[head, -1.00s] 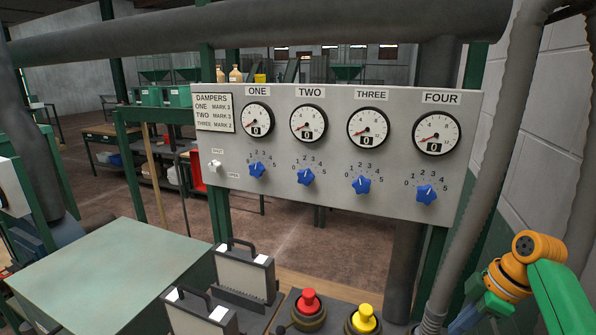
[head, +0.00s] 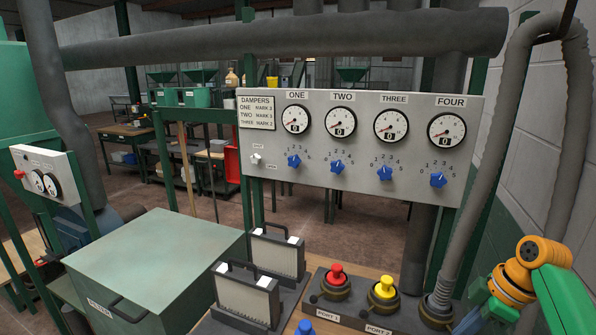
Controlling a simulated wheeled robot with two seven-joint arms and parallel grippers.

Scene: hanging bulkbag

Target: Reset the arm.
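My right arm (head: 545,285), green with orange joints, shows at the lower right edge in the head view. Its gripper is out of the frame or hidden, so its fingers do not show. My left arm and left gripper are not in view. Ahead stands a grey damper panel (head: 350,183) with gauges marked ONE to FOUR and a blue knob under each. Each gauge needle points low left. No gripper touches the panel.
A green-topped box (head: 155,262) with a handle stands lower left. Two framed filters (head: 276,254) stand beside it. Ports with a red plug (head: 336,275) and a yellow plug (head: 383,288) lie low centre. A grey hose (head: 478,160) rises at right.

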